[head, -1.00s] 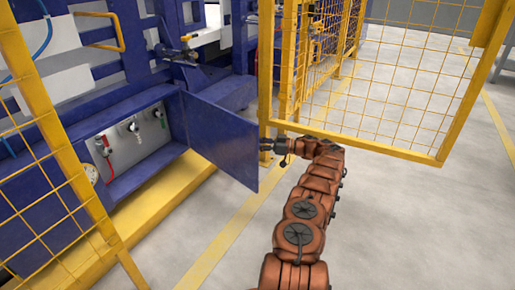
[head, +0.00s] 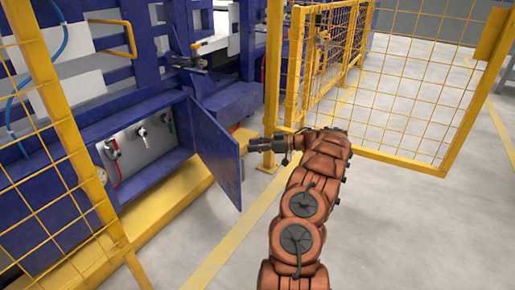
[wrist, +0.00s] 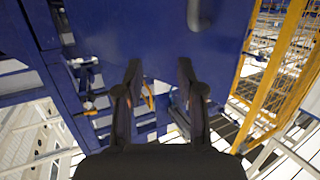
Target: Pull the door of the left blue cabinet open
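The blue cabinet door (head: 218,155) stands swung well out from the cabinet (head: 110,195) at the left of the head view. The cabinet's inside shows. My gripper (head: 252,145) is just right of the door, on its outer side, with a small gap in the picture. In the wrist view the blue door panel (wrist: 150,30) fills the top, beyond my fingers. A grey handle (wrist: 200,14) shows on it at the top edge. My gripper (wrist: 159,70) is open there, with nothing between its fingers.
Inside the cabinet are valves (head: 142,135) and a red hose. A yellow mesh fence (head: 75,165) stands in front at the left, and a yellow mesh gate (head: 410,100) is behind my arm at the right. Grey floor (head: 400,230) is clear at the lower right.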

